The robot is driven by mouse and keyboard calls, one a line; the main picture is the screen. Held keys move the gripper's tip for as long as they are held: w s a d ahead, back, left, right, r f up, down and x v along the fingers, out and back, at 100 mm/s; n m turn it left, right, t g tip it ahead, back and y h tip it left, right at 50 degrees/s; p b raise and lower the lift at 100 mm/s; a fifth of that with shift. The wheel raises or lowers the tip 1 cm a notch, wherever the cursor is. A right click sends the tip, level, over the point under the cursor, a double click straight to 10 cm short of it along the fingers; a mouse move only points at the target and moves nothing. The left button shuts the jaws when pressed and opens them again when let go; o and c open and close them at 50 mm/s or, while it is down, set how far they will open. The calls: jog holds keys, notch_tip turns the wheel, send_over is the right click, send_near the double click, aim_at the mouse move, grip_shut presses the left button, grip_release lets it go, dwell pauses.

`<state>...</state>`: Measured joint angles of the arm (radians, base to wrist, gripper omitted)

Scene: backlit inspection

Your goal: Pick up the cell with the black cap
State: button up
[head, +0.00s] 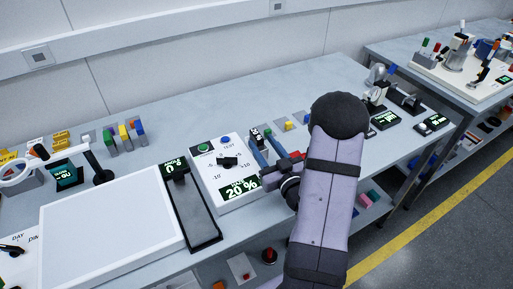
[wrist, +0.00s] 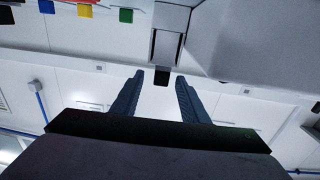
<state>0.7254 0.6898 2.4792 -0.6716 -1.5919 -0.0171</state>
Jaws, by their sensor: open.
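The cell with the black cap (wrist: 162,76) shows in the wrist view, which looks upside down. It stands in a grey holder (wrist: 170,45), and its cap appears between my gripper's fingertips (wrist: 160,82). In the head view a dark-topped piece, probably this cell (head: 256,131), is just beyond the blue fingers of my gripper (head: 263,140). The fingers are apart with nothing clamped between them. I cannot tell how far the cap is from the fingertips in depth.
A white control box (head: 228,172) with a dial and 20 % display stands left of my gripper. A black scale (head: 198,215) and a large white light panel (head: 110,235) are further left. More coloured cells (head: 125,134) stand at the back left.

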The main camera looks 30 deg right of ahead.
aim_at(252, 130)
jog(key=shift+w+p, duration=0.95)
jog(key=shift+w, duration=1.5)
grip_shut()
